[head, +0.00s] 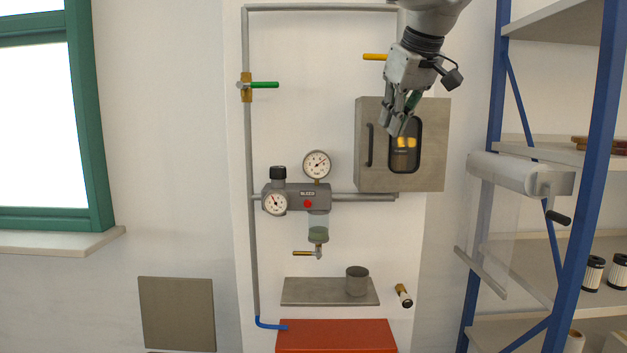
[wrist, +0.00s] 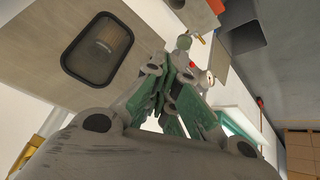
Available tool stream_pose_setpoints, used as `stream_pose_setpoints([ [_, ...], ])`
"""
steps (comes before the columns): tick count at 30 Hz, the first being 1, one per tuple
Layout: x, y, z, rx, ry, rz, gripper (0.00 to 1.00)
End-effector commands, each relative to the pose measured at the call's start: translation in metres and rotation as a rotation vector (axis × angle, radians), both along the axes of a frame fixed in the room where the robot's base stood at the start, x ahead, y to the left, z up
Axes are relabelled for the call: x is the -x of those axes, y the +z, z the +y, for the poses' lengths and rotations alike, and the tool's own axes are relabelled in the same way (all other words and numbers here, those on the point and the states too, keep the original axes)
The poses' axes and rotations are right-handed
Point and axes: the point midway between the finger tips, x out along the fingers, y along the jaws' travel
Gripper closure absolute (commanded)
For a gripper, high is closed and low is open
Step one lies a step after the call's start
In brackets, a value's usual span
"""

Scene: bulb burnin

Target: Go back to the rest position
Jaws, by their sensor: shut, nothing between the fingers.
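My gripper (head: 394,130) is in the upper right of the head view, fingers pointing down, in front of the grey metal cabinet (head: 380,180) on the wall. The fingers are shut and hold nothing. In the wrist view my gripper (wrist: 172,100) shows in the middle with its green finger pads together. The cabinet door (wrist: 45,25) has a dark window, which shows to the left of the fingers there. In the head view the fingers cover the window's upper left edge. Two yellow-lit shapes show behind the glass.
A regulator with gauges (head: 295,198) hangs left of the cabinet. Below it, a small shelf (head: 315,291) holds a grey cup (head: 357,280). A red box (head: 335,336) is at the bottom. A blue shelving rack (head: 588,190) and a white roll holder (head: 520,173) stand at the right.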

Motion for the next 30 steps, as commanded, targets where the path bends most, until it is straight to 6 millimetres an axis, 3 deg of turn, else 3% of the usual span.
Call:
stream_pose_setpoints([
  [1, 0.015, -0.033, -0.025, 0.007, -0.014, 0.042, 1.00],
  [6, 0.080, -0.140, -0.097, -0.005, -0.091, 0.177, 1.00],
  [9, 0.126, -0.194, -0.135, -0.033, -0.176, 0.242, 1.00],
  [13, 0.182, -0.245, -0.175, -0.075, -0.320, 0.293, 1.00],
  [15, 0.201, -0.254, -0.191, -0.090, -0.390, 0.285, 1.00],
  [19, 0.207, -0.245, -0.207, -0.110, -0.461, 0.242, 1.00],
  [30, 0.207, -0.245, -0.210, -0.111, -0.477, 0.243, 1.00],
])
